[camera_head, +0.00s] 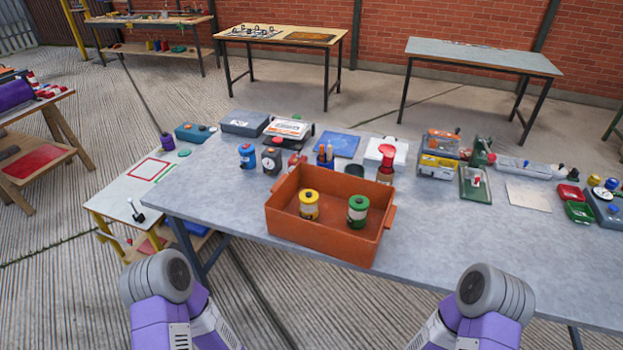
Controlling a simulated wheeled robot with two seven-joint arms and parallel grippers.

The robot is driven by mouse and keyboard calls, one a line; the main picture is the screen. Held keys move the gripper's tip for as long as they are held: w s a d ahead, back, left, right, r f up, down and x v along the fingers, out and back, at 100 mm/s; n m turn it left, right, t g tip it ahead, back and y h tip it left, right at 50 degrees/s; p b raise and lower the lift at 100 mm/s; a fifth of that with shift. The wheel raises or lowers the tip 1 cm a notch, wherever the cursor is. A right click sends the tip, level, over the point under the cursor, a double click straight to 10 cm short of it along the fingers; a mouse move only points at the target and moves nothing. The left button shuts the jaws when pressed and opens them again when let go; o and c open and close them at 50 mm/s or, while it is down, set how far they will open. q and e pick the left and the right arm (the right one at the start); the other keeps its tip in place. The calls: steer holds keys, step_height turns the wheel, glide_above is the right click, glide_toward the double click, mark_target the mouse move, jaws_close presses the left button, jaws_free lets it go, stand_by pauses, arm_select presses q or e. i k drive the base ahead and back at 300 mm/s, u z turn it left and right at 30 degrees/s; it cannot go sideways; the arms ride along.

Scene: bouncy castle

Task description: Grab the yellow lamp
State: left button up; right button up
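My two arms come in at the bottom left and bottom right, well apart from the crate. Only rounded grey and purple arm parts show; the fingers of both grippers are out of view.
Behind the crate stand a black cup (354,170), a red-topped item (386,163) and a pen holder (325,157). A green board (474,184) and small red and green trays (579,212) lie to the right. The table's front right surface is clear.

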mark_target(309, 208)
steer(key=k, duration=0.55)
steer(key=u, duration=0.65)
steer(key=i, duration=1.05)
steer(key=u, duration=0.1)
